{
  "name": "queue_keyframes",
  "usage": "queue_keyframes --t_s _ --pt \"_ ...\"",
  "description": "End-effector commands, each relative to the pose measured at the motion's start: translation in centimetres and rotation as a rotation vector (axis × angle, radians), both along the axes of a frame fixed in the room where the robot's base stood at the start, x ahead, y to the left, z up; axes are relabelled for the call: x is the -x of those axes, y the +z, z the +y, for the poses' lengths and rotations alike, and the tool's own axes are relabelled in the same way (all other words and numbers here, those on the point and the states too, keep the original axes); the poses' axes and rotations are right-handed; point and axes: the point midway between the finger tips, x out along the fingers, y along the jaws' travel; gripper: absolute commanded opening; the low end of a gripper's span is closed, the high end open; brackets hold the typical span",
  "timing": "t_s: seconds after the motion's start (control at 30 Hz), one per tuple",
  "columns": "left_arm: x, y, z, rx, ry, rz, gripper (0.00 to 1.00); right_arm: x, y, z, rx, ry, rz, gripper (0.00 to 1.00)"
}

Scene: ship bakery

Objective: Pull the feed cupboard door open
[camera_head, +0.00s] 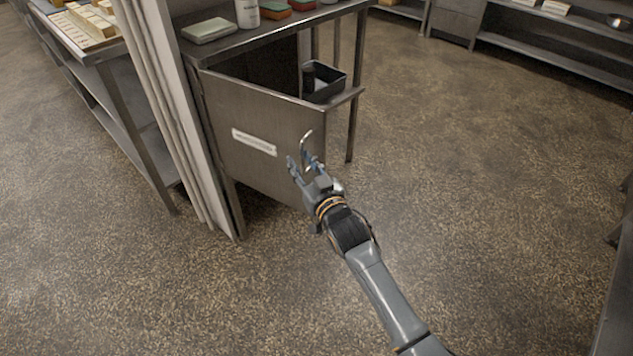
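The feed cupboard door (240,107) is a grey metal panel under the counter, with a white label (255,142) whose text is too small to read. It stands ajar, swung outward from its left side, with a dark interior (272,68) showing above and behind it. A thin curved handle (307,137) is near the door's right edge. My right gripper (304,161) is at the handle with its fingers apart, and the handle's lower part lies between or just behind them. Whether they touch it is hard to tell. My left gripper is not in view.
A dark bin (326,83) sits on a low shelf right of the cupboard. The counter top (240,42) holds a bottle and several small boxes. A pale post (170,105) stands close on the left. The floor (480,190) in front and to the right is clear.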

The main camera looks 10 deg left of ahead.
Motion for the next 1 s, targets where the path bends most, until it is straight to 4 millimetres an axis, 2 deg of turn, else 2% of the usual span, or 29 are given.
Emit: queue_keyframes --t_s 0.3,0.5,0.9,0.97,1.0 --pt "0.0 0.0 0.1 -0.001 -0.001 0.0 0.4 5.4 -0.2 -3.7 0.003 -0.003 0.003 0.32" --pt "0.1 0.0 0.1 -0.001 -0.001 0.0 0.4 7.8 -0.1 -5.3 0.002 -0.004 0.003 0.32" --pt "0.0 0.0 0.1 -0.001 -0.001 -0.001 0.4 8.5 -0.1 -5.8 0.002 -0.004 0.003 0.32" --pt "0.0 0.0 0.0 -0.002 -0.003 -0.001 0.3 8.5 -0.2 -5.9 0.003 -0.005 0.004 0.32" --pt "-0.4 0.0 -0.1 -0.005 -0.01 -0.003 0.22 8.5 -0.5 -6.0 0.004 -0.008 0.01 0.32"
